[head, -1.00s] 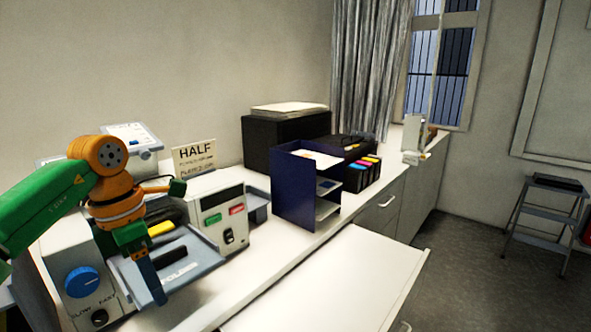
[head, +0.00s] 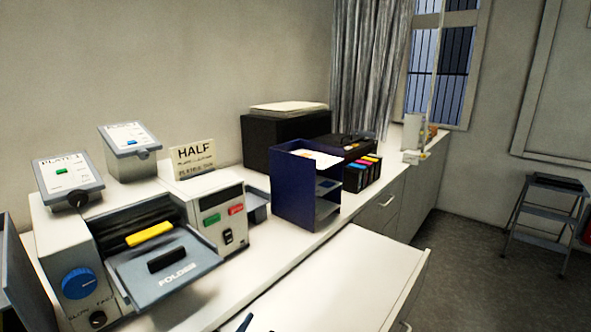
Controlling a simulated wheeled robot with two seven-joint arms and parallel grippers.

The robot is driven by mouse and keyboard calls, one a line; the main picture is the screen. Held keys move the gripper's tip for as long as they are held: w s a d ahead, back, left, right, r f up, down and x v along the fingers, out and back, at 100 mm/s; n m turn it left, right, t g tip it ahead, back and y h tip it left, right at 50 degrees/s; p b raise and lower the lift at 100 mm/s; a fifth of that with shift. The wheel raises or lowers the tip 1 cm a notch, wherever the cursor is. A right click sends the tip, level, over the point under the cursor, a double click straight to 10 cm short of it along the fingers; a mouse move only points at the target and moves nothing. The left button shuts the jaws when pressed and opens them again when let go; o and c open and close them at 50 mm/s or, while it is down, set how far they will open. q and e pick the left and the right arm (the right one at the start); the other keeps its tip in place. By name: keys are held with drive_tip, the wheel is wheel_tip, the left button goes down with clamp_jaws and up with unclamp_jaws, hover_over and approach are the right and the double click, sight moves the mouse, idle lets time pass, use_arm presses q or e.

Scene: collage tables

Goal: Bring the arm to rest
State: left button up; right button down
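Only a small dark blue tip, which looks like part of my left gripper (head: 245,322), shows at the bottom edge, in front of the white pull-out surface. The rest of that arm is out of the picture, and too little shows to tell if the gripper is open. My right gripper is not in view. The folder machine (head: 80,245) on the counter is unobstructed, with its grey tray (head: 172,282) sticking out, a yellow bar and a black bar on it.
A dark blue shelf unit (head: 292,195) stands right of the machine, with a black printer (head: 285,140) and ink bottles (head: 362,176) behind it. The white pull-out surface (head: 350,270) is bare. A grey step stool (head: 550,200) stands far right.

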use_arm(q)
drive_tip(key=s+a+f+n+g+y, duration=0.2)
drive_tip(key=s+a+f+n+g, duration=0.25)
drive_tip(key=s+f, duration=0.5)
drive_tip(key=s+a+f+n+g+y, duration=0.1)
drive_tip(key=s+a+f+n+g, duration=0.35)
drive_tip(key=s, duration=0.75)
drive_tip(key=s+f+m+g+b, duration=0.1)
drive_tip(key=s+f+g+b, duration=0.1)
drive_tip(key=f, duration=0.9)
drive_tip(key=s+f+m+g+b, duration=0.1)
drive_tip(key=f+g+b, duration=0.1)
drive_tip(key=f, duration=1)
drive_tip(key=s+a+f+b, duration=0.2)
drive_tip(key=s+f, duration=1)
drive_tip(key=shift+s+a+f+g, duration=0.15)
drive_tip(key=shift+s+a+g, duration=0.1)
drive_tip(key=shift+g, duration=0.15)
